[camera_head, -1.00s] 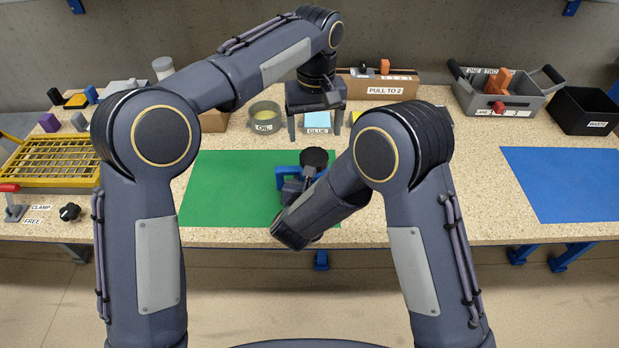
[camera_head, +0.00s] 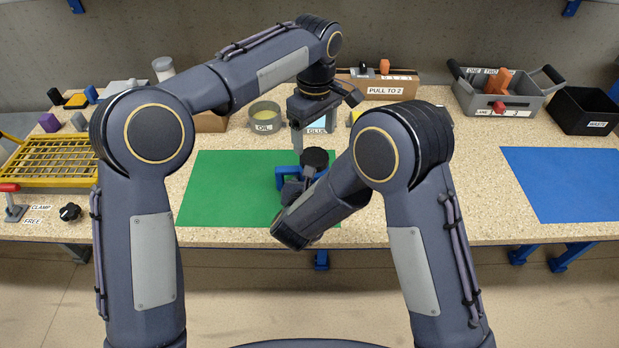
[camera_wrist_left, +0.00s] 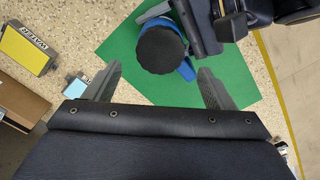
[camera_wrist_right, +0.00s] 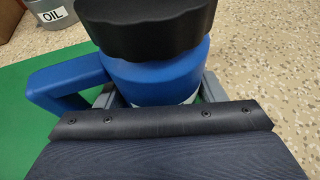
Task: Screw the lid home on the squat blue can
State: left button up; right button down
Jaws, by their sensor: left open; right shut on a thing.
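The squat blue can (camera_wrist_right: 160,75) stands upright at the right part of the green mat, with a blue side handle (camera_head: 288,172). A black scalloped lid (camera_head: 315,158) sits on top of it; I cannot tell how far it is threaded. My right gripper (camera_wrist_right: 158,97) is shut on the can's body below the lid. My left gripper (camera_head: 311,125) is open and empty, above and behind the can, pointing down. In the left wrist view the lid (camera_wrist_left: 161,47) lies beyond the space between the fingertips, touching neither finger.
The green mat (camera_head: 225,190) is clear to the left of the can. A yellow rack (camera_head: 50,160) is at the left. A blue mat (camera_head: 570,180) and a grey tote (camera_head: 500,98) are at the right.

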aim_at(314, 156)
pick_arm(q)
jog(key=shift+f, duration=3.2)
